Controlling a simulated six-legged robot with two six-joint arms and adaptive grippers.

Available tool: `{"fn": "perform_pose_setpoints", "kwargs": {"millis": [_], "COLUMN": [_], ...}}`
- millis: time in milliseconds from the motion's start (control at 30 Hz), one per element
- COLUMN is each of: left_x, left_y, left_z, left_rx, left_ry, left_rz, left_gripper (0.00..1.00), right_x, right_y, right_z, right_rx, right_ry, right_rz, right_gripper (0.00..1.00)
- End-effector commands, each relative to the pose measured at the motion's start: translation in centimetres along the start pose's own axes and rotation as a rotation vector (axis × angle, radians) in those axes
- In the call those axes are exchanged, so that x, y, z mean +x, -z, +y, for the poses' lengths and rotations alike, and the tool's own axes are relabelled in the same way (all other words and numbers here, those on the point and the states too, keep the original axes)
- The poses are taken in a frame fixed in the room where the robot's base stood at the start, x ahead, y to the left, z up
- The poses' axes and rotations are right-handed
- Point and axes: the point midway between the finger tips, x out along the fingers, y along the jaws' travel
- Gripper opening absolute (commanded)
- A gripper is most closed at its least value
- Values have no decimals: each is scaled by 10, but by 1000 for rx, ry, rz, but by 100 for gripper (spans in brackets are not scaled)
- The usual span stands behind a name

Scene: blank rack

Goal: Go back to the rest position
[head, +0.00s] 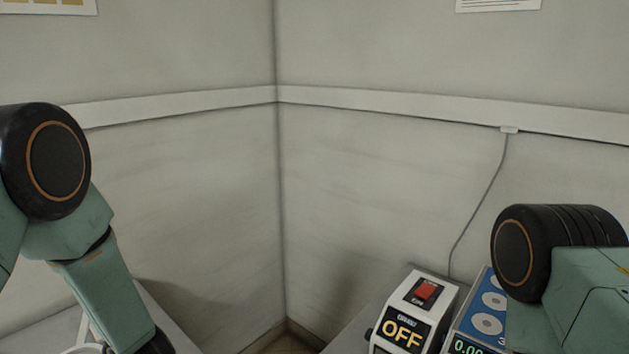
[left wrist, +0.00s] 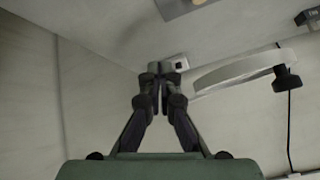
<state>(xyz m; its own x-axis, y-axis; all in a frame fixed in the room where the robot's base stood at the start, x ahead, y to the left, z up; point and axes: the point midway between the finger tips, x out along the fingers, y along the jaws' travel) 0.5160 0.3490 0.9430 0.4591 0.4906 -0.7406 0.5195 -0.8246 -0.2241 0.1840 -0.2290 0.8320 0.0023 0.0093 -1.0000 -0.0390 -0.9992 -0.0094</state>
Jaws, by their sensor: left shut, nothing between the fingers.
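My left gripper (left wrist: 160,75) shows in the left wrist view with its two dark fingers together at the tips and nothing between them. In the head view my left arm comes in from the left and bends down to the lower edge, and its gripper is out of the picture. My right arm shows at the lower right of the head view, partly in front of a blue device. My right gripper is not in either view.
A grey cable (head: 477,214) hangs from the wall rail (head: 400,100). The room's corner ahead is clear.

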Motion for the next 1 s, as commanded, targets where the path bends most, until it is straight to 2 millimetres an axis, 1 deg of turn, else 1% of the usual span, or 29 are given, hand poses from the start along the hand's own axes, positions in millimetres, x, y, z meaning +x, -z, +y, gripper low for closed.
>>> {"fn": "perform_pose_setpoints", "kwargs": {"millis": [33, 67, 100, 167, 200, 267, 300, 400, 500, 567, 600, 667, 700, 733, 967, 1000], "left_x": [0, -1, -4, -11, -18, -29, -38, -63, -89, -104, -116, -133, -130, -122, -92, -86], "left_y": [-36, -55, -81, -120, -146, -182, -205, -254, -294, -314, -327, -346, -352, -354, -379, -384], "left_z": [-2, -3, -5, -8, -10, -14, -17, -25, -34, -39, -43, -49, -47, -44, -35, -33], "left_rx": [56, 88, 129, 185, 219, 265, 292, 344, 381, 397, 406, 419, 418, 416, 417, 417], "left_ry": [-19, -35, -59, -97, -125, -167, -195, -259, -315, -347, -366, -395, -403, -402, -400, -400], "left_rz": [-44, -68, -102, -157, -195, -256, -297, -396, -489, -543, -579, -633, -639, -633, -631, -630], "left_gripper": [0, 0, 0, 0, 0, 0, 0, 0, 0, 0, 0, 0, 0, 0, 0, 0], "right_x": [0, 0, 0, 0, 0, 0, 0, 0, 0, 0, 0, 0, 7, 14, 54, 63], "right_y": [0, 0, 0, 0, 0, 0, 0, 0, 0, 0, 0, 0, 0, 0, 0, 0], "right_z": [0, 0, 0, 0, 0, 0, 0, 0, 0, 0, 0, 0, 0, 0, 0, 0], "right_rx": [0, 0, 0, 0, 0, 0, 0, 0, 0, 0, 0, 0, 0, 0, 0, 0], "right_ry": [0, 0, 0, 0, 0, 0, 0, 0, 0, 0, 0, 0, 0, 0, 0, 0], "right_rz": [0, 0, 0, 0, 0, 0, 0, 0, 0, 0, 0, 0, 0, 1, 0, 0], "right_gripper": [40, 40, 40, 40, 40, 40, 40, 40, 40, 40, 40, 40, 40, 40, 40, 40]}}
